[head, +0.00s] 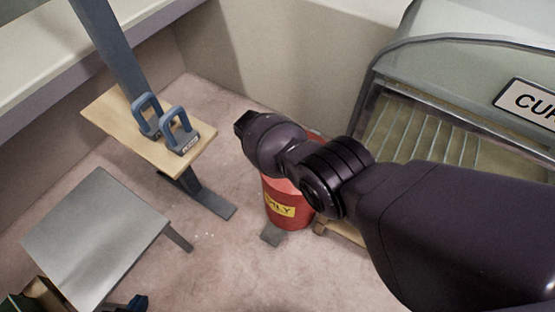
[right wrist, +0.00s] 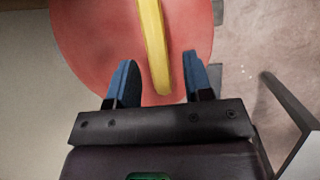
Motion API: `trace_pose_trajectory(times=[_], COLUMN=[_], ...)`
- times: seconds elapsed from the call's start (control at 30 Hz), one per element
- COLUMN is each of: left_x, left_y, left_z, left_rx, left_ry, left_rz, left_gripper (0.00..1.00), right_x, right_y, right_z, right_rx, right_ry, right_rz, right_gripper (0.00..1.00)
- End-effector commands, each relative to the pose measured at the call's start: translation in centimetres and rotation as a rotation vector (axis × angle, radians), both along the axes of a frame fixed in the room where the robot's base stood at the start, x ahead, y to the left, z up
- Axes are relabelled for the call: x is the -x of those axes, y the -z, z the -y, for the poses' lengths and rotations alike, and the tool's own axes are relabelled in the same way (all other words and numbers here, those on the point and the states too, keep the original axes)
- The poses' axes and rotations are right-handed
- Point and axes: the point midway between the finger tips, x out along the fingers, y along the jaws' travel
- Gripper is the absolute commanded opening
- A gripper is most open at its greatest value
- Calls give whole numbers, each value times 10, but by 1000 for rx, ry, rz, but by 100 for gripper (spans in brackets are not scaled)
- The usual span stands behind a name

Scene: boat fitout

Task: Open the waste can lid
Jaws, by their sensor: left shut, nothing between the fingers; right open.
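The red waste can (head: 284,189), with a yellow label (head: 280,207), stands on the floor. My right arm hides most of its top in the head view. A grey foot plate (head: 272,236) juts from its base. The right wrist view shows a round red surface, apparently the lid (right wrist: 90,45), with a yellow strip (right wrist: 151,40) across it. My right gripper (right wrist: 158,62) is open, its blue fingers on either side of the strip; contact cannot be told. My left gripper (head: 138,302) shows only as blue tips at the bottom edge, shut and empty.
A grey table (head: 95,235) stands at left. A wooden board (head: 110,118) with two blue-grey handled objects (head: 178,132) stands behind it. A glass-fronted case (head: 425,130) with a sign is close at right. Bare floor lies between table and can.

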Motion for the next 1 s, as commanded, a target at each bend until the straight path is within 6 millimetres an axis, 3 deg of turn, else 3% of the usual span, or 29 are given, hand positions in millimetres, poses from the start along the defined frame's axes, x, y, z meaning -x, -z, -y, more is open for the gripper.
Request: trace_pose_trajectory(times=[0.33,0.63,1.0], left_x=[-6,0,4], left_y=[-2,1,1], left_z=[1,0,-1], left_rx=[-1,-2,-3], left_ry=[6,3,1], left_rz=[14,0,-8], left_gripper=[0,0,0], right_x=[0,0,-1], right_y=[2,2,-1], right_z=[2,2,3], right_rx=[0,0,-7], right_ry=[0,0,0], right_rz=[2,2,-6], right_gripper=[46,2,0])
